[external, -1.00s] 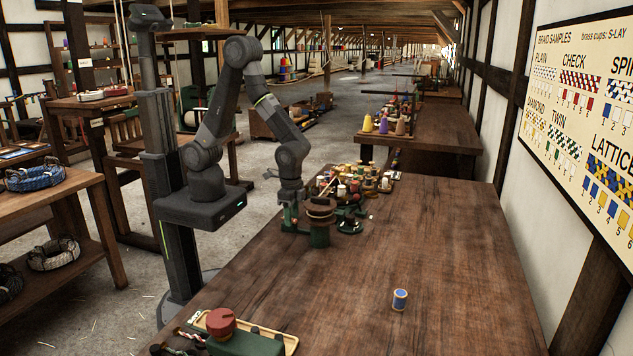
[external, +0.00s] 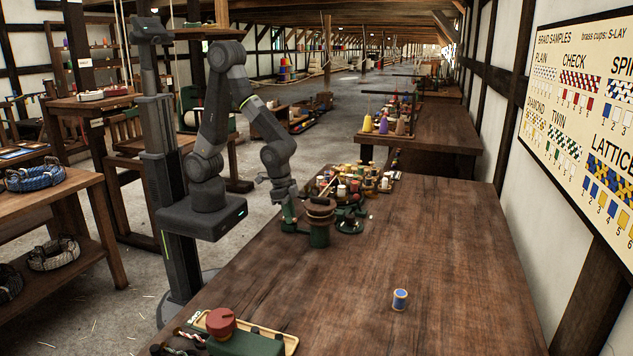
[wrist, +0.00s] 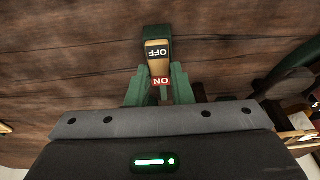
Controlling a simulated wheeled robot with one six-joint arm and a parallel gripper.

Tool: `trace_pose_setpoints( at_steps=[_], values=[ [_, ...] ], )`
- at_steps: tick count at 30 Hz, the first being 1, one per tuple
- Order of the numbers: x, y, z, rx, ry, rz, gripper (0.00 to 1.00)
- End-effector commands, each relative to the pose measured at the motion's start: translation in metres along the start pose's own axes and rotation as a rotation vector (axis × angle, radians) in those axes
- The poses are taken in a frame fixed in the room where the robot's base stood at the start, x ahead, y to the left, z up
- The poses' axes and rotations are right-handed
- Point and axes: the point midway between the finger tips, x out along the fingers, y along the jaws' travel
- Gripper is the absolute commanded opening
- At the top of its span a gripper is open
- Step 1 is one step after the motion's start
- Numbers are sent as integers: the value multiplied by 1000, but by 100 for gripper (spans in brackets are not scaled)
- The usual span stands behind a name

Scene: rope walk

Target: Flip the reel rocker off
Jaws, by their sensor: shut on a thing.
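The reel rocker (wrist: 158,56) is a small tan switch in a green housing (wrist: 155,31). In the wrist view its OFF face is at the top and a red ON label is below it. I cannot tell which end is pressed in. My gripper (wrist: 160,76) is shut on the rocker, with green finger-like parts on both sides of it. In the external view my gripper (external: 287,204) is low at the table's left edge, beside the green reel stand (external: 319,232). There the rocker is too small and covered to read.
Many small spools (external: 355,183) crowd behind the reel stand. A blue spool (external: 400,299) stands alone on the wooden table (external: 440,235). A green box with a red knob (external: 221,322) is at the near edge.

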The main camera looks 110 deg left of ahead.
Motion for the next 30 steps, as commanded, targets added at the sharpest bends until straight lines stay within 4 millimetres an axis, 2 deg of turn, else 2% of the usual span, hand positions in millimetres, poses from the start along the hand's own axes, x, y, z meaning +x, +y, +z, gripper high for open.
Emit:
trace_pose_setpoints(
  at_steps=[1,12,26,27,30],
  values=[
    [5,0,2,1,32,0,0],
    [2,0,7,0,220,0,0],
    [-2,0,8,-1,253,1,0],
    [-2,0,8,-1,253,1,22],
    [-2,0,8,-1,252,1,42]
  ],
)
